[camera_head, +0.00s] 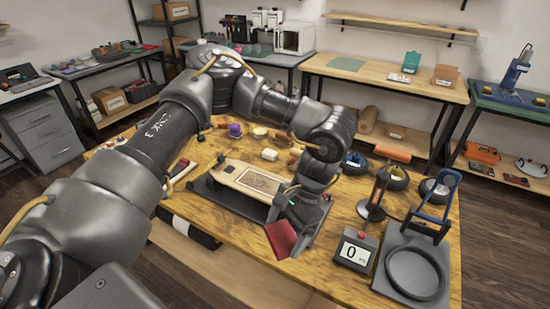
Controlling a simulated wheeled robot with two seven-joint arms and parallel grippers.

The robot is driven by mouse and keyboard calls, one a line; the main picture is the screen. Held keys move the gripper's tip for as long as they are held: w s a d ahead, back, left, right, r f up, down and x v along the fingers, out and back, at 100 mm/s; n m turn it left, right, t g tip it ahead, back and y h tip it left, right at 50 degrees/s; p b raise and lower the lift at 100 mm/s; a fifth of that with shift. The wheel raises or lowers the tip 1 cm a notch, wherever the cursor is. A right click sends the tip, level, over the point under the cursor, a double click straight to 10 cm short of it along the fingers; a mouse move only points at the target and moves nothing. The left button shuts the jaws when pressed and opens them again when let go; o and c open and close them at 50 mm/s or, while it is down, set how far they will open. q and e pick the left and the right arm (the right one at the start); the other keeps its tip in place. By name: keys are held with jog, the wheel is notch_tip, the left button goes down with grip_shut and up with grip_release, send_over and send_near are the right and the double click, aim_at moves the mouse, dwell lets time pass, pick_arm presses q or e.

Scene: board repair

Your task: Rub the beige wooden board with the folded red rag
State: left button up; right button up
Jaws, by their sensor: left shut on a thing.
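The beige wooden board (259,181) lies on a dark base (236,200) in the middle of the wooden table. It has a darker patterned area on its top. My left arm reaches in from the left and bends down over the table. My left gripper (290,222) points down at the near right end of the board and is shut on the folded red rag (281,238). The rag hangs at the near side of the dark base, beside the board; I cannot tell whether it touches the table. My right gripper is not in view.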

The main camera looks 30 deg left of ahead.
pick_arm(q)
jog(key=w+r+m+t+y+p, duration=0.2)
jog(key=w+m+t+p, duration=0.6)
jog(key=m, duration=1.2)
jog(key=w+a+m+h+p, duration=0.2)
jog(key=w+a+m+h, duration=0.4)
jog(key=a+m, duration=0.9)
jog(key=w+m, duration=0.2)
jog(key=w, duration=0.1)
jog(key=shift+w+r+t, duration=0.15)
jog(key=shift+r+t, duration=0.15)
jog(key=shift+r, duration=0.05)
jog(key=shift+f, duration=0.1)
